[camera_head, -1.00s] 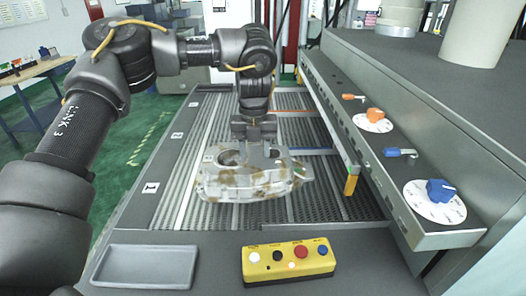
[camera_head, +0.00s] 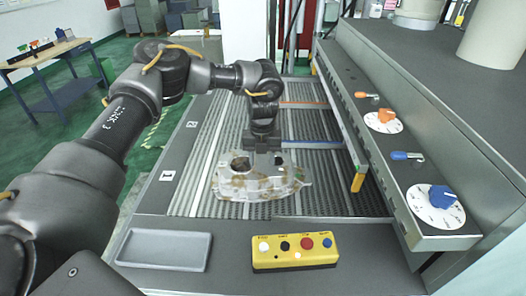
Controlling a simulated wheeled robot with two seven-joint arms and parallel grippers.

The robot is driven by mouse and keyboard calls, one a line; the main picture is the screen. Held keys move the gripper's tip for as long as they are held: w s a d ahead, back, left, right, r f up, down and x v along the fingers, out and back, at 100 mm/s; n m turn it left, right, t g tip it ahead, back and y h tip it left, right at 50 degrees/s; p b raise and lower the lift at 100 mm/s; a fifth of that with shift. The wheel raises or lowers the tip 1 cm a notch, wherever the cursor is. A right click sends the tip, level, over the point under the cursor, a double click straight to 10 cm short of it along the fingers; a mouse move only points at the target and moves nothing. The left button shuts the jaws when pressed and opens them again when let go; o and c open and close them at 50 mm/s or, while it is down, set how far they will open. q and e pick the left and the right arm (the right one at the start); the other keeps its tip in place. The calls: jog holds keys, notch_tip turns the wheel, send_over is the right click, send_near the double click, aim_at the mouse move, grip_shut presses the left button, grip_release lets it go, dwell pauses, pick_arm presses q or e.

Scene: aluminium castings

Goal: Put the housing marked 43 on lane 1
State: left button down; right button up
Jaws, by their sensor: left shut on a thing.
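My left gripper (camera_head: 263,150) is shut on a grey aluminium housing (camera_head: 262,183) with brownish patches and a round opening on top. It holds the housing over the front part of the ribbed lane bed (camera_head: 310,200), to the right of the plate marked 1 (camera_head: 167,176). I cannot tell whether the housing touches the bed. No number 43 can be read on it. A plate marked 2 (camera_head: 192,124) stands farther back on the left edge. My right gripper is not in view.
A yellow button box (camera_head: 295,262) and an empty grey tray (camera_head: 180,264) are on the front ledge. A grey panel with orange (camera_head: 386,114) and blue (camera_head: 442,196) knobs runs along the right. A yellow-tipped bar (camera_head: 357,182) borders the bed. A workbench (camera_head: 45,60) stands far left.

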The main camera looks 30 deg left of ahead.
aim_at(263, 162)
pick_arm(q)
jog(key=shift+d, duration=0.15)
jog(key=c, duration=0.8)
grip_release()
jog(key=shift+s+f, duration=0.1)
jog(key=shift+o, duration=0.2)
jog(key=shift+r, duration=0.2)
jog(key=r+b, duration=0.3)
jog(key=r, duration=0.1)
jog(key=shift+w, duration=0.3)
notch_tip(263, 162, up, 8)
jog(key=shift+w+a+b, duration=0.2)
jog(key=shift+a+b, duration=0.1)
jog(key=shift+b, duration=0.05)
